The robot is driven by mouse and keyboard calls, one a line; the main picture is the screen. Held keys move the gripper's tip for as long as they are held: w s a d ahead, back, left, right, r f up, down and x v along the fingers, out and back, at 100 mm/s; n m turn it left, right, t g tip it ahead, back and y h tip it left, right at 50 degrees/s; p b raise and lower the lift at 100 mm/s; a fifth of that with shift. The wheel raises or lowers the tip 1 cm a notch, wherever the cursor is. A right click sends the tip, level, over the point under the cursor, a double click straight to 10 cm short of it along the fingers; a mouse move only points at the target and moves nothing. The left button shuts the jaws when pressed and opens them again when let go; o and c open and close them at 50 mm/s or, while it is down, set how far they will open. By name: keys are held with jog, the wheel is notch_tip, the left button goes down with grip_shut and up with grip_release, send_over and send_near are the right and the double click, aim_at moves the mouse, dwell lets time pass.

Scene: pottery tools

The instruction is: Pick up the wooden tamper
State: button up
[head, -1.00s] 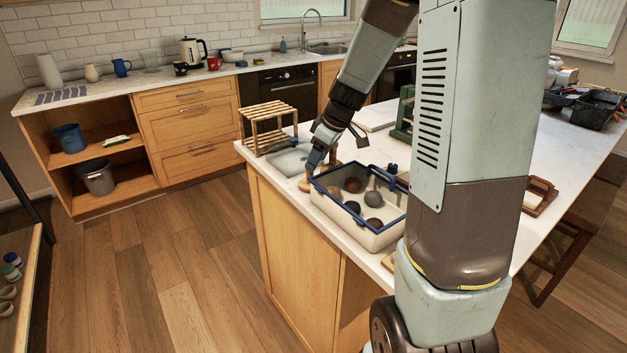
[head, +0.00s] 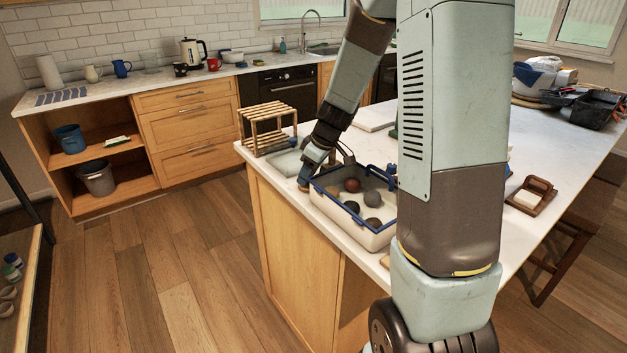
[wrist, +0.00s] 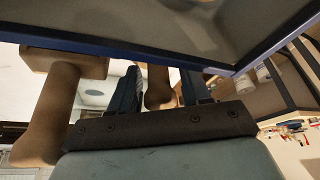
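In the wrist view, a brown wooden piece with a wide flat head and a thick handle with a rounded end (wrist: 52,105) is at the left, outside my fingers. A second brown piece with a rounded end (wrist: 158,88) shows between the two fingers of my gripper (wrist: 161,78); its far part is hidden behind the bin rim. I cannot tell for sure which piece is the wooden tamper. The fingers look apart, with small gaps beside the piece.
A white bin with a blue rim (head: 345,220) holds several dark and reddish balls, close to my gripper. A wooden rack (head: 268,128) stands behind, on the counter's (head: 460,130) far left corner. The counter's left edge is near. A wooden frame (head: 532,193) lies at the right.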

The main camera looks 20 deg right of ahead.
grip_shut()
dwell(0.4)
